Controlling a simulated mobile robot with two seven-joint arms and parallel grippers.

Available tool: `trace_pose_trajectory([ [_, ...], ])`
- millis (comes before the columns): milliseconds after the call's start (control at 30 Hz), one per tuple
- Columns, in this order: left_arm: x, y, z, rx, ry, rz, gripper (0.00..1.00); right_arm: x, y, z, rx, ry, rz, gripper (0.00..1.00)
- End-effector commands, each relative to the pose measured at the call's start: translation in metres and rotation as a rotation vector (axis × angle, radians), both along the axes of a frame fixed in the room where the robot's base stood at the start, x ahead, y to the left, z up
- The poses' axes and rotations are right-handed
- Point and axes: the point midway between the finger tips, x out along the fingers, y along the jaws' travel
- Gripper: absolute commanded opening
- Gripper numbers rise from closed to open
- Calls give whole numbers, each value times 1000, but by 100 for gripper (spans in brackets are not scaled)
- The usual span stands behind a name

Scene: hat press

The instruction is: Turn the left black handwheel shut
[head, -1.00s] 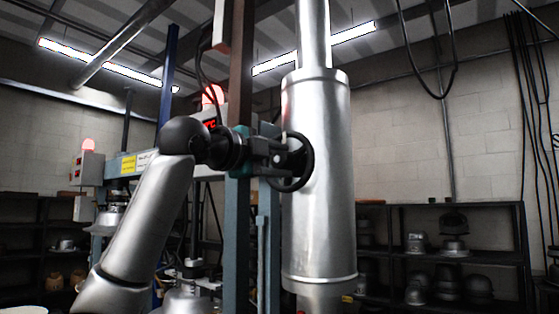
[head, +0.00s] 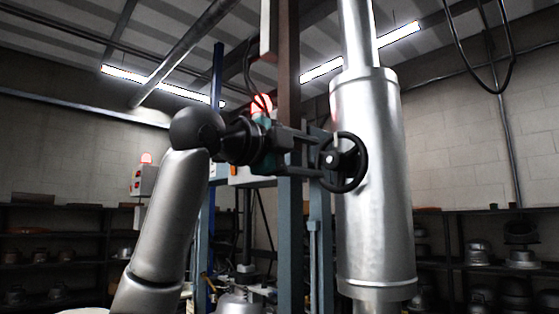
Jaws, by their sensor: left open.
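The black handwheel (head: 349,161) stands at the left side of a tall shiny metal cylinder (head: 373,215), its round rim and central hub facing me at an angle. My left gripper (head: 318,153) comes in from the left with its fingers apart, one above the other. The fingertips are at the left part of the wheel's rim and overlap it in the picture. I cannot tell whether they touch it. My right gripper is out of view.
A blue-grey upright post (head: 290,235) stands just left of the wheel, close to my left gripper. A red lamp (head: 262,104) glows behind the gripper. Dark shelves (head: 460,240) with metal hat forms line the back wall.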

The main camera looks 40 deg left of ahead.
Motion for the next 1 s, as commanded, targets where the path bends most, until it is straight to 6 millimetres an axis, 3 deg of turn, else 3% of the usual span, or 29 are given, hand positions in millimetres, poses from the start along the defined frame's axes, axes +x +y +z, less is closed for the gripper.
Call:
trace_pose_trajectory([
  [200, -51, 4, -2, 1, -4, 2, 64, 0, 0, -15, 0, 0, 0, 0],
  [400, -77, 6, -2, 0, -1, 1, 64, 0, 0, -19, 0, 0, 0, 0],
  [1000, -84, 7, -2, 0, 1, 0, 64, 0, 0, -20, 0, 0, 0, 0],
])
